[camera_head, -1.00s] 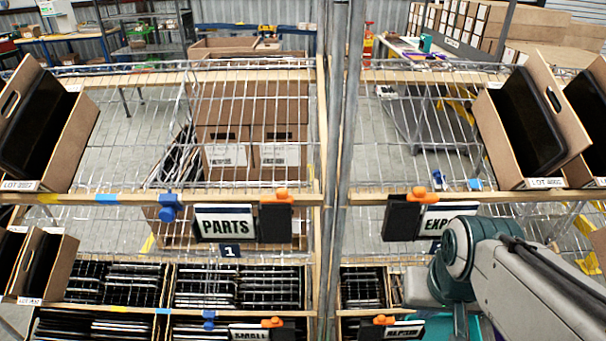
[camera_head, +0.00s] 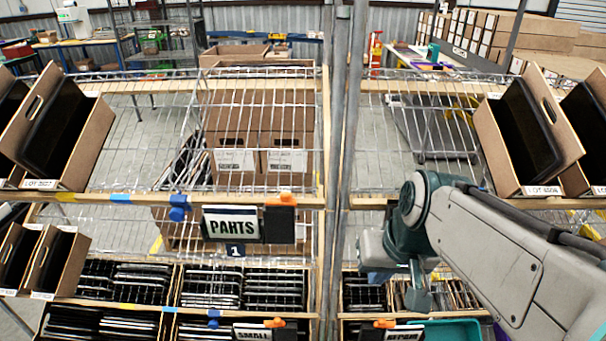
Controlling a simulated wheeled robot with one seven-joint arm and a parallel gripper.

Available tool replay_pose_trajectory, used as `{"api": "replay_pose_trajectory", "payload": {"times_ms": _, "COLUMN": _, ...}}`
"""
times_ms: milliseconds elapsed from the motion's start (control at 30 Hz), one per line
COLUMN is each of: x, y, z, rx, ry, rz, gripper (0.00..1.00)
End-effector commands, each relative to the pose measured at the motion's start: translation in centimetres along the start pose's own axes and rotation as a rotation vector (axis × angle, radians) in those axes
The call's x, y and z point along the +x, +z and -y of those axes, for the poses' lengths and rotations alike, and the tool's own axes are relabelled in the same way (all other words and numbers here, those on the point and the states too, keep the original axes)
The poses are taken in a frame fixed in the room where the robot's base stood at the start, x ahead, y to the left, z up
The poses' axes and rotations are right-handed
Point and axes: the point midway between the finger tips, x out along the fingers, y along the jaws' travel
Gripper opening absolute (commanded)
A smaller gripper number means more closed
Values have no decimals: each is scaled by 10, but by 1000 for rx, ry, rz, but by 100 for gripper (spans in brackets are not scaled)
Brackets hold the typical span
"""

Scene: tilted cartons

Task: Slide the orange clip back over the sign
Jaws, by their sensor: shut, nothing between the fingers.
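The PARTS sign (camera_head: 231,223) hangs on the front rail of the left middle shelf. An orange clip (camera_head: 282,200) sits on the rail to its right, above a black plate (camera_head: 280,226) beside the sign. Lower down, an orange clip (camera_head: 274,323) is at the SMALL sign (camera_head: 255,332), and another orange clip (camera_head: 384,323) is at the REPAIR sign (camera_head: 404,333). My gripper (camera_head: 418,300) is shut and empty, low in front of the right shelf, right of the PARTS sign.
Metal posts (camera_head: 343,150) stand between the left and right shelves. Tilted cartons (camera_head: 84,150) fill the far left, and more cartons (camera_head: 493,135) the right. A blue clip (camera_head: 179,207) is left of the PARTS sign. A teal bin (camera_head: 452,330) is below my arm.

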Motion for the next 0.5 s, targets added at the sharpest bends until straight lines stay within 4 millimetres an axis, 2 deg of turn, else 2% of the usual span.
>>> {"api": "replay_pose_trajectory", "payload": {"times_ms": 33, "x": -22, "y": -26, "z": 9, "rx": 5, "ry": -52, "rz": -16, "gripper": 0}}
{"api": "replay_pose_trajectory", "payload": {"times_ms": 100, "x": -43, "y": -56, "z": 22, "rx": 1, "ry": -131, "rz": -43, "gripper": 0}}
{"api": "replay_pose_trajectory", "payload": {"times_ms": 233, "x": -77, "y": -104, "z": 40, "rx": -15, "ry": -255, "rz": -99, "gripper": 0}}
{"api": "replay_pose_trajectory", "payload": {"times_ms": 333, "x": -95, "y": -129, "z": 48, "rx": -29, "ry": -318, "rz": -136, "gripper": 0}}
{"api": "replay_pose_trajectory", "payload": {"times_ms": 500, "x": -105, "y": -143, "z": 53, "rx": -39, "ry": -357, "rz": -160, "gripper": 0}}
